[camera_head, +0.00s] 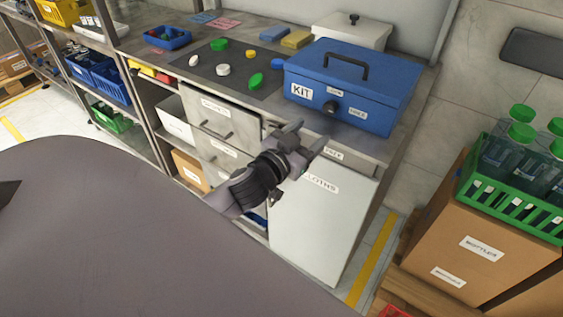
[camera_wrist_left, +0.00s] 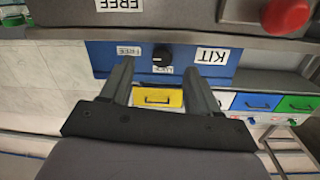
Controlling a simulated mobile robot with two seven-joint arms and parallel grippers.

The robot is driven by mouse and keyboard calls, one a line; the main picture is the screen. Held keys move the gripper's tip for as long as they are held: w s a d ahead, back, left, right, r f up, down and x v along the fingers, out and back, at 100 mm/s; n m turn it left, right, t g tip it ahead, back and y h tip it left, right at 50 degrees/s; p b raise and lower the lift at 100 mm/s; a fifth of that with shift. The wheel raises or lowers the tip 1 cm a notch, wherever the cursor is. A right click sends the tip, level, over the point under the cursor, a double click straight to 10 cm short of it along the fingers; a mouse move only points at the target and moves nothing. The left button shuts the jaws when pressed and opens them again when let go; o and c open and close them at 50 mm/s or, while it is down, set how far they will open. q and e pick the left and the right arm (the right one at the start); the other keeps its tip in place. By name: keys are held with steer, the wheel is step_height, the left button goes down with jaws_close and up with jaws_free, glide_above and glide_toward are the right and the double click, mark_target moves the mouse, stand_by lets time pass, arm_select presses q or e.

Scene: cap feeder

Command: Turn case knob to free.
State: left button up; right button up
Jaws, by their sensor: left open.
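The blue case (camera_head: 351,85) with a black handle stands on the grey counter, lid shut. Its front carries a KIT label and a black round knob (camera_head: 331,107), with a LOCK label above it and a FREE label to its right. My left gripper (camera_head: 306,136) is open and empty in front of the case, apart from the knob. In the left wrist view the case is upside down, and the knob (camera_wrist_left: 162,55) shows between and just beyond the fingertips (camera_wrist_left: 160,68). The knob's pointing direction is too small to tell. My right gripper is not in view.
A dark mat (camera_head: 232,66) with several coloured caps lies left of the case. A white lidded box (camera_head: 352,30) stands behind it. A drawer front and white cabinet door (camera_head: 318,215) are below the counter. A green bottle crate (camera_head: 509,199) stands on cardboard boxes at right.

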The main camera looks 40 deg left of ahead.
arm_select(q)
steer(key=s+d+f+g+h+p, duration=0.1)
steer(key=s+d+f+g+p, duration=0.1)
steer(key=s+f, duration=0.5)
steer(key=s+d+f+g+h+p, duration=0.1)
steer(key=s+d+f+g+p, duration=0.1)
steer(key=s+d+f+g, duration=0.2)
steer(key=shift+s+d+f+m+p, duration=0.45)
steer(key=shift+s+f, duration=1.3)
steer(key=shift+s, duration=1.9)
steer(key=shift+d, duration=0.15)
steer(key=s, duration=0.1)
steer(key=s+f+g, duration=0.1)
steer(key=shift+s+d+f, duration=0.2)
steer(key=shift+s+d, duration=0.15)
steer(key=shift+d, duration=0.05)
